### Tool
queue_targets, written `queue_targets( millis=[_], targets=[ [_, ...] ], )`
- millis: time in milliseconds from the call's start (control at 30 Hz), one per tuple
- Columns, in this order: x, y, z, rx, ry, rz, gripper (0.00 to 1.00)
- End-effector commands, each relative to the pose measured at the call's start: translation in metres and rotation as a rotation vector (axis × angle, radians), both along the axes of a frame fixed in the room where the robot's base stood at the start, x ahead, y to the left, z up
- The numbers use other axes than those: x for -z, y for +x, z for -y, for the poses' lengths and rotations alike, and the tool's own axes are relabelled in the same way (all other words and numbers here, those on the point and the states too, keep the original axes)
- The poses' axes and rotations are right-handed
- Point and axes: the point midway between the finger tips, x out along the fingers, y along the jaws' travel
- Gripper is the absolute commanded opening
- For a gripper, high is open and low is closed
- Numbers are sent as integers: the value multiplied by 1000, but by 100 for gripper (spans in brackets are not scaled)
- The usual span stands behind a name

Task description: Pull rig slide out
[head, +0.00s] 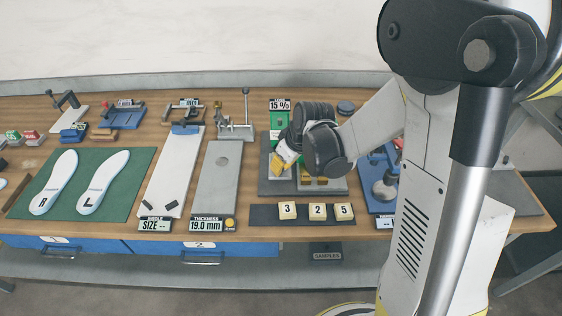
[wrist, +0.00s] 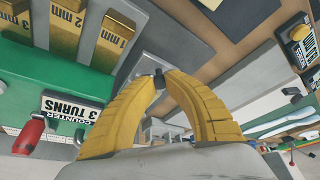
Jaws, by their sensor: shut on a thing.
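The rig (head: 279,119) stands at the back centre of the bench in the head view, with a green upright under a "15 %" sign. My gripper (head: 279,163) is down in front of it, partly hidden by my own wrist. In the wrist view my gripper's (wrist: 158,78) two yellow fingers meet at their tips around a small dark knob (wrist: 158,71). The knob sits at a light grey metal part (wrist: 158,58), which looks like the slide. How far the slide is out cannot be told.
A green block with a "COUNTER 3 TURNS" label (wrist: 71,108) and a red handle (wrist: 28,134) is close left in the wrist view. Yellow plates marked in mm (wrist: 110,38) stand above it. Number tiles (head: 317,211) lie on a dark strip in front.

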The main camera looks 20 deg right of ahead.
Motion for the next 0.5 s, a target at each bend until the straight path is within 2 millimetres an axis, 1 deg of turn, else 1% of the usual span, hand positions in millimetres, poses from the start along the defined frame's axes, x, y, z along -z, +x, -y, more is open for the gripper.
queue_targets(
  millis=[33, 100, 200, 333, 500],
  targets=[
    [1, -14, -5, -3, 1, -1, 0],
    [1, -29, -10, -3, 1, -1, 0],
    [1, -46, -15, -3, 1, 0, 0],
    [0, -56, -19, -2, 1, -1, 0],
    [0, -57, -19, -1, 2, -1, 0]
  ],
)
